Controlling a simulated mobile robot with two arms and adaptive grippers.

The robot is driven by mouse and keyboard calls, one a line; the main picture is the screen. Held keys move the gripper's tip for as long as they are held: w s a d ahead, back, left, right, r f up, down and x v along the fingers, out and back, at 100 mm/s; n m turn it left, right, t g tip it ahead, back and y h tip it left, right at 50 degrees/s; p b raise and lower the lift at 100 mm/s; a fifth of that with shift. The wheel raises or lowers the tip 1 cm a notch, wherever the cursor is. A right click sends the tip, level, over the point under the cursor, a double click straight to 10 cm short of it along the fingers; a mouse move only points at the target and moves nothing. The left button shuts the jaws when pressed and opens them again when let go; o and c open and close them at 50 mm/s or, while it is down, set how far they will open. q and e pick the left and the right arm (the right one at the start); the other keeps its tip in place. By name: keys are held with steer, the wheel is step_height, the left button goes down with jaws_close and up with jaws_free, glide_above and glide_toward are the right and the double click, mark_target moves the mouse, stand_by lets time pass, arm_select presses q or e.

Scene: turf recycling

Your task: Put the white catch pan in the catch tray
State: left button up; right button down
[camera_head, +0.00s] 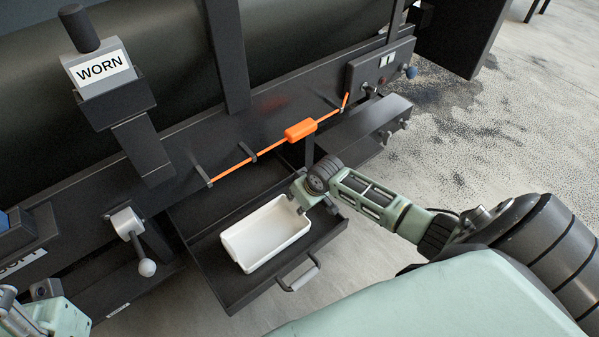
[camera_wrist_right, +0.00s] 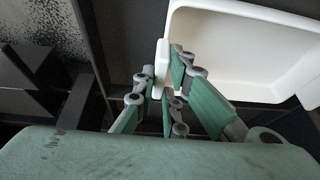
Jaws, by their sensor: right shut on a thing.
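The white catch pan (camera_head: 264,236) is a shallow rectangular pan, empty inside. It sits within the outline of the dark catch tray (camera_head: 235,290), a pulled-out drawer with a light grey handle; whether it touches the tray floor I cannot tell. My right gripper (camera_head: 303,197) is at the pan's far right corner. In the right wrist view its green fingers (camera_wrist_right: 165,88) are shut on the rim of the pan (camera_wrist_right: 245,45). My left gripper (camera_head: 40,312) shows only partly at the lower left edge; its fingertips cannot be made out.
An orange cord with an orange grip (camera_head: 300,130) runs along the dark machine front above the tray. A lever with a grey ball knob (camera_head: 147,268) sticks out left of the tray. A "WORN" holder (camera_head: 101,72) stands upper left. Speckled floor (camera_head: 500,130) is open at right.

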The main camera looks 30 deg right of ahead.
steer(key=shift+f, duration=0.15)
steer(key=shift+f, duration=0.1)
steer(key=c, duration=1.8)
jaws_free()
